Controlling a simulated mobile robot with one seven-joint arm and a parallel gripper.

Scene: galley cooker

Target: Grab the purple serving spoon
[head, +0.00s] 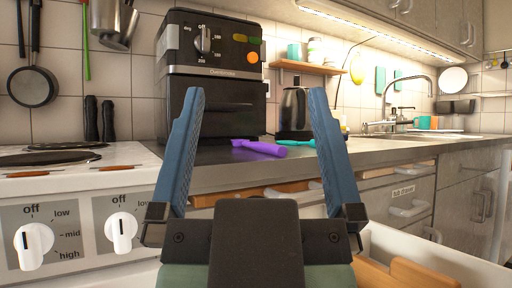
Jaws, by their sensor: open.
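The purple serving spoon (262,148) lies on the dark countertop (212,157) near its front edge, in front of the black oven. Its thicker end points right and its other end points left. My gripper (252,96) is in the foreground with its two blue fingers wide apart. The spoon shows between the fingers, farther away, and nothing is held. A teal utensil (297,143) lies just right of the spoon, partly hidden by the right finger.
A black oven (215,75) stands behind the spoon, with a dark kettle (294,110) to its right. The stove (75,200) with white knobs is at left. Below the counter are drawers, and one at the lower right looks open. The counter toward the sink (385,134) is mostly clear.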

